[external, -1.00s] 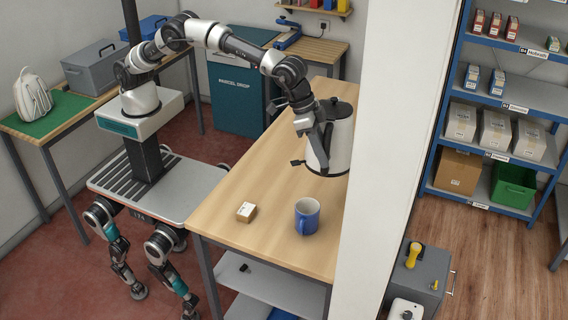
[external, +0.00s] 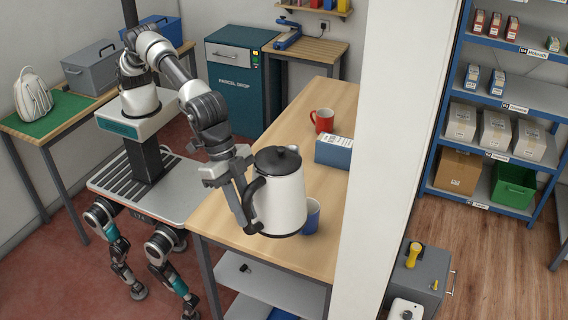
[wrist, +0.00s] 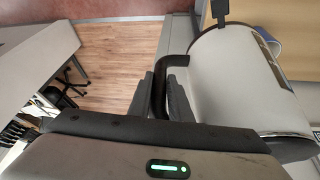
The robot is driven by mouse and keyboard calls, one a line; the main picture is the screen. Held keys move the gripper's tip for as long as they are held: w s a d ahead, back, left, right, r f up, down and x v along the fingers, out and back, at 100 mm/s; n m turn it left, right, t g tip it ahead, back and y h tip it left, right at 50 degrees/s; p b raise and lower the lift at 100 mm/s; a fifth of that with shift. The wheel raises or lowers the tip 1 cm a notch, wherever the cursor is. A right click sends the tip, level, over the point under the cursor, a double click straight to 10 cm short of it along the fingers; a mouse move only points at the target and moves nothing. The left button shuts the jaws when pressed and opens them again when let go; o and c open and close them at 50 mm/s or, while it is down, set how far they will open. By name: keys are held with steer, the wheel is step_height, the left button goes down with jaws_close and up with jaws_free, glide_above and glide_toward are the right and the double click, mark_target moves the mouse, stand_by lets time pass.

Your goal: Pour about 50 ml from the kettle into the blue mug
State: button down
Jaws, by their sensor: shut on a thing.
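The white kettle (external: 281,200) has a black lid, handle and base band. My gripper (external: 247,207) is shut on its black handle, on the kettle's left side. The kettle looks close to upright and appears held above the near part of the counter. In the wrist view the kettle (wrist: 240,85) fills the right side, with its handle between my gripper's fingers (wrist: 160,95). The blue mug (external: 312,217) stands on the counter just right of the kettle, partly hidden behind it. A bit of blue (wrist: 268,40) shows past the kettle in the wrist view. No liquid is visible.
A red mug (external: 322,120) and a blue box (external: 334,151) stand farther back on the wooden counter (external: 270,135). A white pillar (external: 385,150) borders the counter's right side. The small brown box is out of sight, where the kettle blocks the view.

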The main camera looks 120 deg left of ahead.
step_height(320, 180, down, 15)
steer(key=s+d, duration=0.1)
steer(key=d, duration=0.1)
steer(key=shift+s+d+m, duration=0.2)
steer(key=shift+d+m, duration=0.1)
steer(key=shift+d, duration=0.1)
stand_by(0.3)
